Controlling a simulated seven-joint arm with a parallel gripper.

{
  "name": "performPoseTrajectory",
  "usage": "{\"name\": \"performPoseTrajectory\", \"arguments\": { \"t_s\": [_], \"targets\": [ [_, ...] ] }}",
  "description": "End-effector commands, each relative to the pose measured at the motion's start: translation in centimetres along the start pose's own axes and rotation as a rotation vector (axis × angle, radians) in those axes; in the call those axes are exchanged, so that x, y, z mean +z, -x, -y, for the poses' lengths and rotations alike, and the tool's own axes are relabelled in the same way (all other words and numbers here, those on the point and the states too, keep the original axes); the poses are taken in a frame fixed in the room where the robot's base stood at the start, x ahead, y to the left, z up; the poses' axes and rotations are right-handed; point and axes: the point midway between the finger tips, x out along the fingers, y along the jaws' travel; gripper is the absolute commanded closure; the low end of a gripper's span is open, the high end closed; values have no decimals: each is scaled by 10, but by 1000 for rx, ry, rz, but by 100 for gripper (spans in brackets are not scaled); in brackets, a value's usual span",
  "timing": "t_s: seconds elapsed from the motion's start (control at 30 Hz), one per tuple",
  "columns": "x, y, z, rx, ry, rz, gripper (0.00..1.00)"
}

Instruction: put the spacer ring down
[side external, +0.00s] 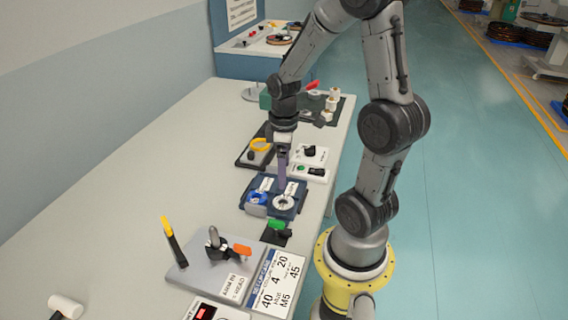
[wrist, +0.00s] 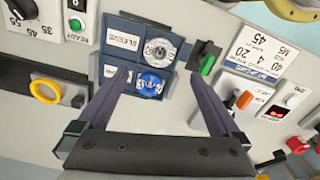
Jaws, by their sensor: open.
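A pale grey ring (side external: 284,202), which I take for the spacer ring, lies in a compartment of the dark blue tray (side external: 301,207). In the wrist view the ring (wrist: 160,50) lies flat beside a label reading "SLEEVE". A blue round piece (wrist: 151,84) lies in the neighbouring compartment; it also shows in the side view (side external: 257,197). My gripper (wrist: 160,76) is open and empty, its two fingers wide apart. In the side view my gripper (side external: 282,188) points down over the tray. I cannot tell its exact height above the ring.
A yellow ring (side external: 260,145) sits on a dark base behind the tray. A white switch box (side external: 312,160) stands close by. A green-handled part (side external: 277,226) is in front of the tray, then a grey fixture (side external: 215,262) with upright posts. The bench left of the tray is clear.

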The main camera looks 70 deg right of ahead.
Motion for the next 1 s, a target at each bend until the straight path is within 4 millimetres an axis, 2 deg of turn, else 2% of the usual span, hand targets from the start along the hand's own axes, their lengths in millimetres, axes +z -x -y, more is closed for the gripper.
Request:
{"name": "performPoseTrajectory", "arguments": {
  "t_s": [0.17,0.27,0.43,0.6,0.7,0.8,1.0],
  "targets": [
    [-2,16,2,9,-1,-8,0],
    [-9,33,16,40,-11,-41,0],
    [-21,83,67,110,-64,-179,0],
    [-11,122,121,113,-132,-347,0],
    [0,134,142,90,-164,-423,0],
    [8,141,154,67,-189,-468,0],
    [12,143,160,51,-208,-492,0]
  ]
}}
